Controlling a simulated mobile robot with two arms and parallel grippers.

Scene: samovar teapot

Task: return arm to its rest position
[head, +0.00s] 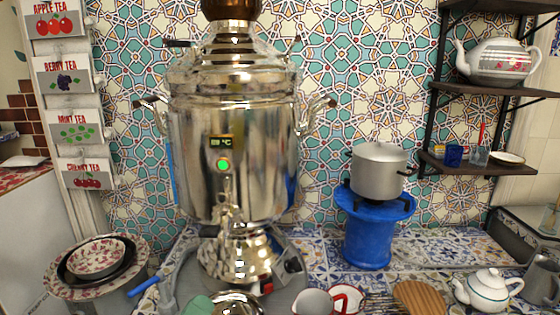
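I cannot clearly make out my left gripper. A grey curved shape (180,268) shows at the lower left of the samovar, and I cannot tell whether it is part of my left arm. No open or shut fingers can be read there. My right gripper is not in view. The large shiny samovar (265,165) stands upright at the centre left, with a green light on its front and a tap below.
A blue stand (368,240) carries a metal pot (380,170). A white teapot (487,290) stands at the lower right, and a bowl (97,257) at the lower left. A cup (313,302) is at the bottom edge. Shelves (490,90) hang at the right.

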